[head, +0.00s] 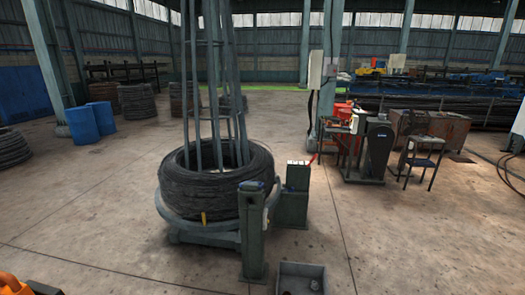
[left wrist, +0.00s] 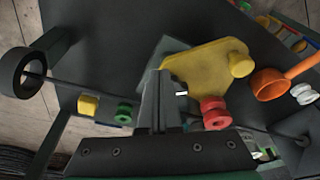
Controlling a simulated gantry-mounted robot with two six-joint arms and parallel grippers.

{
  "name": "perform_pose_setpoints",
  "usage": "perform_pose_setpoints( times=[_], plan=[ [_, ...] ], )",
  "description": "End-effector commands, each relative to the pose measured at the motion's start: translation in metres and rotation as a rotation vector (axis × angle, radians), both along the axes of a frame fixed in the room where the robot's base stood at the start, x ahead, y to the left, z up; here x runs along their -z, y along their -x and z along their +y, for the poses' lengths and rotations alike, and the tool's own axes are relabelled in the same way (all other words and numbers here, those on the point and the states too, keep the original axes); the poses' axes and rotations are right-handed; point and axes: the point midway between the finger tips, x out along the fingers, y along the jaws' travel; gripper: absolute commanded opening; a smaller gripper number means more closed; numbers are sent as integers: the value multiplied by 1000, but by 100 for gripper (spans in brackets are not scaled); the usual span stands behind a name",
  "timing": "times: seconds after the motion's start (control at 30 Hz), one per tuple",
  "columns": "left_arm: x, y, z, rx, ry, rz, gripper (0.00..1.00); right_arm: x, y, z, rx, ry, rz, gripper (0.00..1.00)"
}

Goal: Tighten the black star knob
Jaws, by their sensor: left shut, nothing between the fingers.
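My left gripper (left wrist: 158,90) is in the middle of the left wrist view, with its dark fingers together and nothing held. It is in front of a dark machine panel (left wrist: 110,45), beside a yellow plate (left wrist: 205,75) that bears a yellow round part (left wrist: 240,64). A red grooved roller (left wrist: 215,113) is just right of the fingers. I cannot make out the black star knob in either view. The fingers hide part of the panel. Neither gripper shows in the head view.
In the wrist view, a black ring (left wrist: 20,72), green roller (left wrist: 126,113), yellow block (left wrist: 88,105) and orange ring (left wrist: 270,84) surround the fingers. The head view shows a wire coil (head: 190,195) on a stand, a green post (head: 252,235), a grey bin (head: 300,270) and open floor.

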Motion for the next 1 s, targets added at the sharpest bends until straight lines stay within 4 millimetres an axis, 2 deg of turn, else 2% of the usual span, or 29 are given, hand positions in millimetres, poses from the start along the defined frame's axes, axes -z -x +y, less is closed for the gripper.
perform_pose_setpoints(
  times=[0.53, 1.0],
  plan=[
    [0, 5, 4, -1, -1, 1, 0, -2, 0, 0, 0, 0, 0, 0],
    [0, 10, 0, -2, -1, 3, 0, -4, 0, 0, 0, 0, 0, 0]
  ],
)
